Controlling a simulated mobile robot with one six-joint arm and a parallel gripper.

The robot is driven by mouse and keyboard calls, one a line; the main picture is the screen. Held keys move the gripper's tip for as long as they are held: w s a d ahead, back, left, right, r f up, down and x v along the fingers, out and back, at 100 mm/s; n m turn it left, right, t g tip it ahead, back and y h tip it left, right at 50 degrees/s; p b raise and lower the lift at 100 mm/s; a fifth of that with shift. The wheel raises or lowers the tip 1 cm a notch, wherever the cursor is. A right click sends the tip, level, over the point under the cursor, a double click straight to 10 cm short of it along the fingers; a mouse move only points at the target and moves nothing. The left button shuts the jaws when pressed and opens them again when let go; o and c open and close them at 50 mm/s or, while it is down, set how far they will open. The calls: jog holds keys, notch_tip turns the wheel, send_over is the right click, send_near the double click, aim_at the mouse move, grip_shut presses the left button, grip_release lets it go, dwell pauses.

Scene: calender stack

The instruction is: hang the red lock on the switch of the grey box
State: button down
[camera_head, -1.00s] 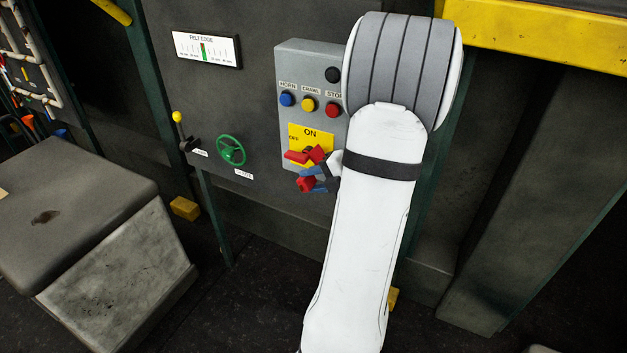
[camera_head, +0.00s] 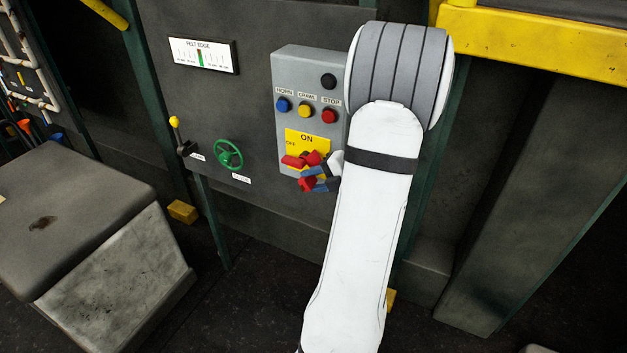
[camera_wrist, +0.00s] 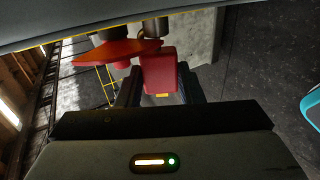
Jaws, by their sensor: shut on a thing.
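The grey box (camera_head: 286,75) hangs on a dark panel. Its red switch (camera_head: 292,161) lies over a yellow ON/OFF plate (camera_head: 307,138); the switch also shows as a red handle in the wrist view (camera_wrist: 118,51). My gripper (camera_wrist: 160,92) is shut on the red lock (camera_wrist: 159,72), whose body sits between the two fingers. In the head view the lock (camera_head: 306,184) is just below the switch, close to it, with my blue-marked fingers (camera_head: 322,182) beside it. The shackle is partly hidden, and I cannot tell whether it is around the switch.
Blue, yellow and red buttons (camera_head: 329,116) and a black knob (camera_head: 329,81) sit above the switch. A green handwheel (camera_head: 229,154) and a yellow-tipped lever (camera_head: 175,122) are to the left. My arm hides the box's right side.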

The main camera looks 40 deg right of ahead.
jog(key=shift+w+d, duration=0.1)
jog(key=shift+d, duration=0.25)
jog(key=c, duration=0.9)
grip_release()
jog(key=shift+c, duration=0.2)
jog(key=shift+o, duration=0.2)
jog(key=shift+r, duration=0.1)
jog(key=shift+c, duration=1.3)
jog(key=shift+o, duration=1.1)
jog(key=shift+r, duration=0.1)
